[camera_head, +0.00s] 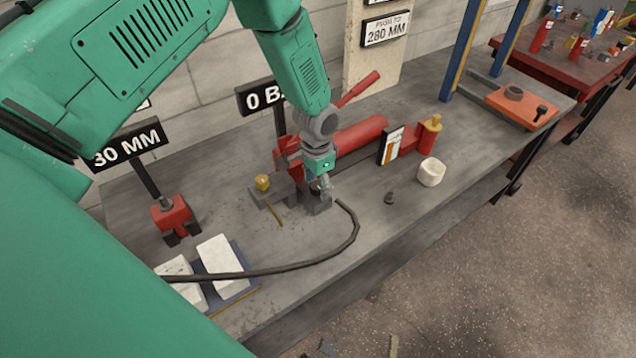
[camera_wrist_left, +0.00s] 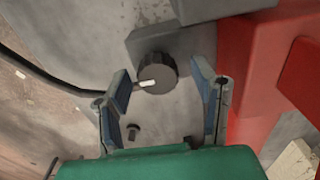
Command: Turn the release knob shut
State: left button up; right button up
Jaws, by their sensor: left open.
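The release knob (camera_wrist_left: 156,73) is dark, round and ribbed, with a white mark on its face. It sits against a grey block (camera_wrist_left: 190,42) beside red pump parts (camera_wrist_left: 255,70). My left gripper (camera_wrist_left: 163,88) is open, its two blue-padded fingers spread either side of the knob and apart from it in the left wrist view. In the head view my left gripper (camera_head: 323,192) points down at the grey block (camera_head: 318,207) by the red pump (camera_head: 360,136); I cannot make out the knob there. My right gripper is not in view.
A black hose (camera_head: 345,245) curves across the bench (camera_head: 300,290). A sign reading 0 and partly hidden letters (camera_head: 262,97) stands behind. A yellow-topped fitting (camera_head: 262,183), a white roll (camera_head: 431,172) and a small dark peg (camera_head: 390,198) stand nearby.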

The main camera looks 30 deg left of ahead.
aim_at(317, 184)
pick_arm(q)
notch_tip(317, 184, up, 12)
dwell(0.5)
jog(key=shift+f, duration=0.1)
